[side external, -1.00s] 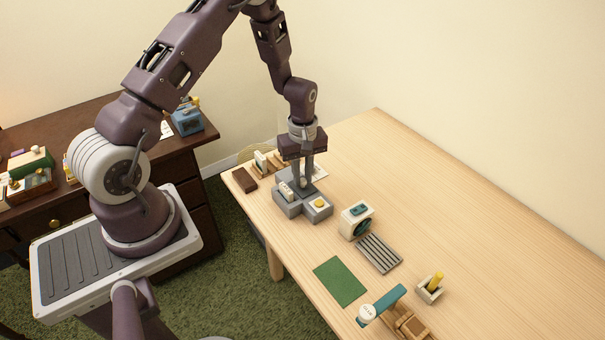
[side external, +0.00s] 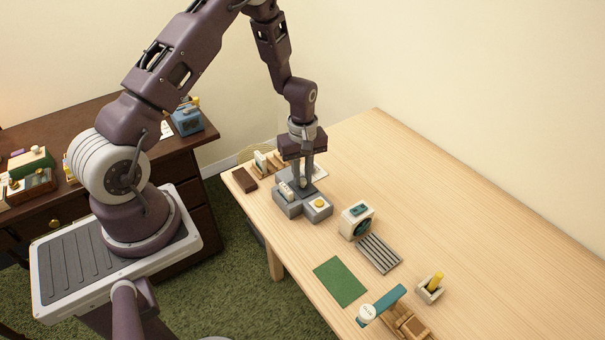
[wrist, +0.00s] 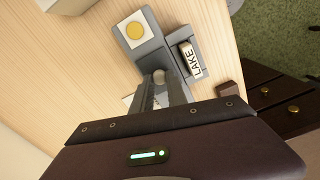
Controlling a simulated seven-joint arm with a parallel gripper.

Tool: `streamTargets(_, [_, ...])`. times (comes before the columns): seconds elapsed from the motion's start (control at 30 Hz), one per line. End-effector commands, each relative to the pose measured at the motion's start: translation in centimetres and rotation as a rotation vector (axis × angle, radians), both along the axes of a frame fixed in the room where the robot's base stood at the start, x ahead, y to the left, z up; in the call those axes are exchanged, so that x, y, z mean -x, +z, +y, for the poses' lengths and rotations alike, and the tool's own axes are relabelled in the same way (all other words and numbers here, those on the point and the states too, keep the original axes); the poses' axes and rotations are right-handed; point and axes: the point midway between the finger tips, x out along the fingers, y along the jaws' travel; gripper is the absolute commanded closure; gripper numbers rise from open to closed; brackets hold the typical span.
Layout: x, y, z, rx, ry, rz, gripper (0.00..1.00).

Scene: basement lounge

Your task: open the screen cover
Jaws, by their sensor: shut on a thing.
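A grey stepped device (side external: 290,208) stands near the left edge of the light wooden table. It has a yellow round button on a white square (side external: 319,203) and a white label piece reading "LAKE" (wrist: 190,61). A small pale round knob (wrist: 159,75) shows on its grey top part in the wrist view. My gripper (side external: 303,181) points down over the device, its fingers closed together on the knob. It also shows in the wrist view (wrist: 163,82). The fingers hide part of the device, and I cannot clearly make out the screen cover's outline or any screen under it.
A dark brown block (side external: 245,180) lies left of the device, and a small wooden rack (side external: 270,164) stands behind it. A cream box with a teal dial (side external: 356,220), a slatted grey grille (side external: 379,253) and a green mat (side external: 340,281) lie to the right. The table's far right is clear.

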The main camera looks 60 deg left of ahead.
Motion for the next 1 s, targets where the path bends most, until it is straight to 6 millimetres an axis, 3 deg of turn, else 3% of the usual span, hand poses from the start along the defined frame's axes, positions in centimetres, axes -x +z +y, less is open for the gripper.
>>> streamTargets(0.3, [-0.4, 0.1, 0.0, -0.001, 0.0, -0.003, 1.0])
streamTargets(0.6, [-4.8, 0.0, 0.1, -0.003, 0.001, -0.003, 1.0])
streamTargets(0.9, [-5.1, 0.1, 0.1, -0.002, 0.001, -0.003, 1.0])
streamTargets(0.93, [-5.0, 0.1, 0.1, -0.002, 0.001, -0.003, 0.8])
streamTargets(1.0, [-5.0, 0.1, 0.1, -0.001, 0.001, -0.002, 0.66])
